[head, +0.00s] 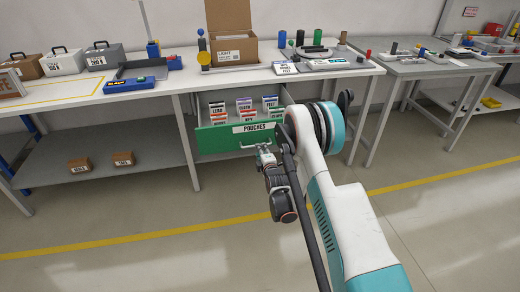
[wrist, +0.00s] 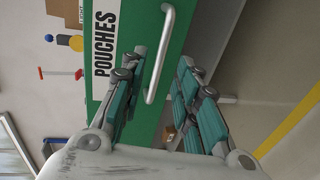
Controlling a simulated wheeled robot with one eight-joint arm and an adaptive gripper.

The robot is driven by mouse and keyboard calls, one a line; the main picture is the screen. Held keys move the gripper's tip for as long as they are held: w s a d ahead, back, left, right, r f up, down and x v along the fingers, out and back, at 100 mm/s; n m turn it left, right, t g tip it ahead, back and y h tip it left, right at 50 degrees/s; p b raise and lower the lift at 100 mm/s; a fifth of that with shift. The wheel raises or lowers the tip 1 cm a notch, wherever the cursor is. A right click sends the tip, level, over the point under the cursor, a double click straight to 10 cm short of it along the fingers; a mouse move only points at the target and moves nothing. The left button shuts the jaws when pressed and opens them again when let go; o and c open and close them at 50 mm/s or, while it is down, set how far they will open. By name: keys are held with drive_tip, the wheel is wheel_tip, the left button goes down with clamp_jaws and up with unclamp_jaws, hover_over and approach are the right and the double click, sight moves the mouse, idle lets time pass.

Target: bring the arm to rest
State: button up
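My gripper (wrist: 158,68) is open, with its two teal-padded fingers apart and nothing held between them. In the wrist view the metal handle (wrist: 163,55) of the green drawer (wrist: 184,15) shows between the fingers; neither finger visibly touches it. In the head view my gripper (head: 265,156) is right in front of the drawer handle, and the exact gap is too small to tell. The drawer front (head: 215,140), labelled POUCHES, is pulled out from under the bench, and several labelled pouches (head: 244,104) stand inside. My arm (head: 335,200) reaches forward from the lower right.
The workbench (head: 185,82) above the drawer carries an open cardboard box (head: 230,35), a blue tray and toolboxes. A second table (head: 425,68) stands at the right. Two small boxes (head: 79,165) sit on the lower shelf. The floor in front is clear.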

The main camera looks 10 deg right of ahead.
drive_tip(key=shift+s+r, duration=0.1)
drive_tip(key=shift+s, duration=0.2)
wheel_tip(320, 180, up, 16)
drive_tip(key=s+m+g, duration=0.2)
drive_tip(key=s+m, duration=0.1)
drive_tip(key=m, duration=0.1)
drive_tip(key=s+r+m+g, duration=0.2)
drive_tip(key=s+r+m, duration=0.2)
drive_tip(key=s+r, duration=0.7)
drive_tip(key=s+a+r+m+g, duration=0.1)
drive_tip(key=s+r+m, duration=0.15)
drive_tip(key=s, duration=0.55)
drive_tip(key=s+r+m+g, duration=0.1)
drive_tip(key=s+r+m, duration=0.15)
drive_tip(key=s, duration=0.45)
drive_tip(key=s+f+m+g, duration=0.2)
drive_tip(key=s+m, duration=0.3)
drive_tip(key=s, duration=1.5)
drive_tip(key=shift+f+g, duration=0.15)
drive_tip(key=shift+g, duration=0.15)
